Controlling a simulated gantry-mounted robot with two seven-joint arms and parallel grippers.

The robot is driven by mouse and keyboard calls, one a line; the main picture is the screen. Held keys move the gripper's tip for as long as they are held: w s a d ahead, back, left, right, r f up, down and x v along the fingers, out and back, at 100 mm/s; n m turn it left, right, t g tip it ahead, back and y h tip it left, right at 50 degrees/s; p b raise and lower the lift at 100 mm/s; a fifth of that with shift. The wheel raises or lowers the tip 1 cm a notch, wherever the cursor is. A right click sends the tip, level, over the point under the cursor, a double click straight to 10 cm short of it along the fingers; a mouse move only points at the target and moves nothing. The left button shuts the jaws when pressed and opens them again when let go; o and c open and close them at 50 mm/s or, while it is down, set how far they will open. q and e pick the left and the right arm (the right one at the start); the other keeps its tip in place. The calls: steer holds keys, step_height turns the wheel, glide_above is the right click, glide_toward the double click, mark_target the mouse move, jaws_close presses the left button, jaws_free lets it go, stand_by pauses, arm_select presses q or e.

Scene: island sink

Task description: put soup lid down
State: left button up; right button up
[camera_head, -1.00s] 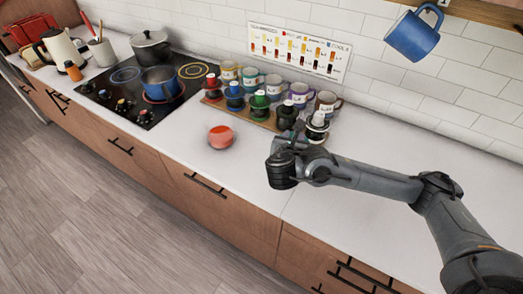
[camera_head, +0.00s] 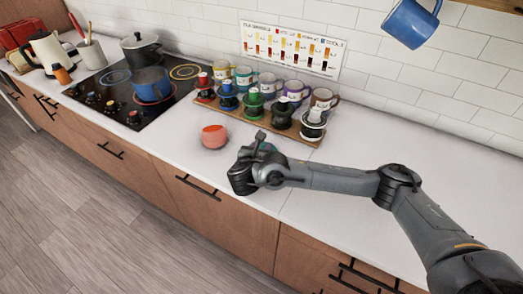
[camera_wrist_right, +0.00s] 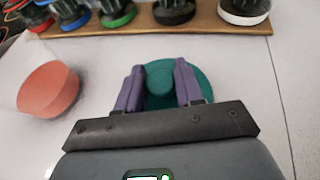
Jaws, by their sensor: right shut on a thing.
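My right gripper (camera_wrist_right: 158,92) is shut on the knob of a round teal soup lid (camera_wrist_right: 203,88), with one purple finger on each side of the knob. In the head view the right gripper (camera_head: 262,143) is over the white counter, just right of a small round orange-red container (camera_head: 214,137). The lid is mostly hidden there by my wrist. In the right wrist view the orange-red container (camera_wrist_right: 48,92) is to the left of the lid, apart from it. I cannot tell whether the lid touches the counter. My left gripper is not in view.
A wooden board (camera_head: 235,112) with several coloured holders and mugs (camera_head: 244,77) stands behind the gripper. A stove (camera_head: 120,88) with a blue pot (camera_head: 151,84) and a dark pot (camera_head: 141,50) is at the left. The counter (camera_head: 350,165) is bare to the right.

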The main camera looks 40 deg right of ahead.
steer(key=shift+f, duration=0.15)
steer(key=shift+f, duration=0.15)
steer(key=o, duration=1)
